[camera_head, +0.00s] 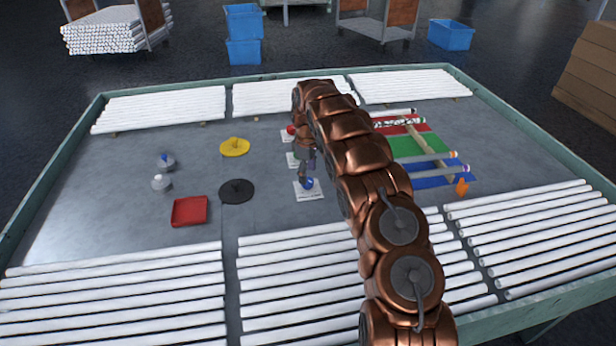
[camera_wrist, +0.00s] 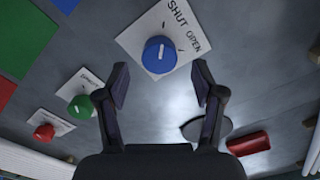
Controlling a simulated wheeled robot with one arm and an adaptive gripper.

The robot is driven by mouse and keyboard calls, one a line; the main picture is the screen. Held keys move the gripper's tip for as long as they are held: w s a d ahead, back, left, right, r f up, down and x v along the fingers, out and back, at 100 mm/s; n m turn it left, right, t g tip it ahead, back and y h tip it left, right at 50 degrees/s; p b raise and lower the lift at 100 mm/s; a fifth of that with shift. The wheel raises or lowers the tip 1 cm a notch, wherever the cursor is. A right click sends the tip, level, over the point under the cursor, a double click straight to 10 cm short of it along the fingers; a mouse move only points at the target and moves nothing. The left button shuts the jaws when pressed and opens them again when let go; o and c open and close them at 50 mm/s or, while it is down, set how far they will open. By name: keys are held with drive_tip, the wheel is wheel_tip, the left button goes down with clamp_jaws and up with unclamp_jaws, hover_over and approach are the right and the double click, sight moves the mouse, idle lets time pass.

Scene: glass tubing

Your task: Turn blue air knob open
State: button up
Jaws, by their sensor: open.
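The blue knob (camera_wrist: 159,55) sits on a white plate (camera_wrist: 150,22) lettered SHUT and OPEN. A pale pointer line shows on the knob's top, but I cannot tell clearly which word it faces. In the head view the blue knob (camera_head: 308,184) is on the nearest of the white plates in the middle of the table. My gripper (camera_wrist: 161,82) is open and empty. Its two fingers are spread either side of the knob's line in the wrist view, with the knob just beyond the tips and apart from them. In the head view my gripper (camera_head: 309,163) hangs close above the blue knob.
A green knob (camera_wrist: 81,106) and a red knob (camera_wrist: 44,132) stand on plates in a row with it. A red tray (camera_head: 190,211), a black disc (camera_head: 237,190) and a yellow disc (camera_head: 234,147) lie to the left. White tubes (camera_head: 110,290) line the table's edges.

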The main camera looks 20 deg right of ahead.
drive_tip(key=shift+f+p, duration=0.3)
drive_tip(key=shift+f, duration=1.2)
drive_tip(key=c, duration=1.1)
